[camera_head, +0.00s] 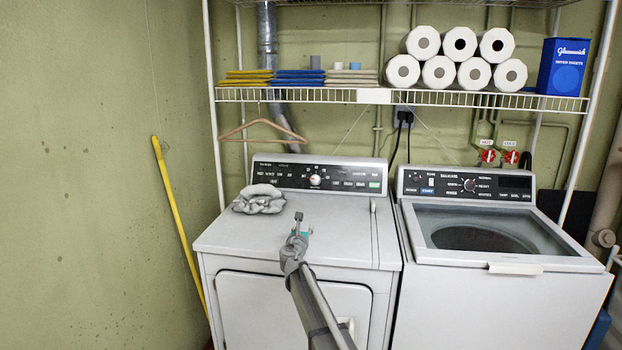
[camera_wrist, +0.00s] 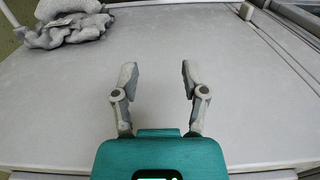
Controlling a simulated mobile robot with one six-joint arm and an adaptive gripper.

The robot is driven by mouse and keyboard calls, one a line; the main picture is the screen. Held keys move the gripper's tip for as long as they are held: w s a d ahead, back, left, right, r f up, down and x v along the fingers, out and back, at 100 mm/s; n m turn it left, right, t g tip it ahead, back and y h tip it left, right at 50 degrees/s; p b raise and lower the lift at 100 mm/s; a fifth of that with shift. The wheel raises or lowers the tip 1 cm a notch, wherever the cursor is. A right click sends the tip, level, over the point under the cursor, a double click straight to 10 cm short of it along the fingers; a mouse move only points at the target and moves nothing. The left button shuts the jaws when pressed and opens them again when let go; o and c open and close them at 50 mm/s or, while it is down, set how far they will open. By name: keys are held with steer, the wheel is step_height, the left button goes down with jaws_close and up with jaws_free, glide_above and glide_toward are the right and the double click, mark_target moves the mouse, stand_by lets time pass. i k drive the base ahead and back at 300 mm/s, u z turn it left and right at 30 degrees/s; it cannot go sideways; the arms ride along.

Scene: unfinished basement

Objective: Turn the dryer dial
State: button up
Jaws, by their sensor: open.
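The dryer (camera_head: 225,236) is the white machine on the left, with a dark control panel along its back. The dial does not show clearly in the wrist view.
A crumpled grey cloth (camera_head: 259,199) lies at the back left of the dryer top. The washer (camera_head: 500,300) stands close on the right. A wire shelf (camera_head: 340,95) with folded cloths and paper rolls (camera_head: 438,72) hangs above. A hanger (camera_head: 262,124) dangles from it.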

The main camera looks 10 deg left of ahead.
mark_target(315, 179)
steer(key=u, duration=0.05)
steer(key=i, duration=1.2)
steer(key=z, duration=0.05)
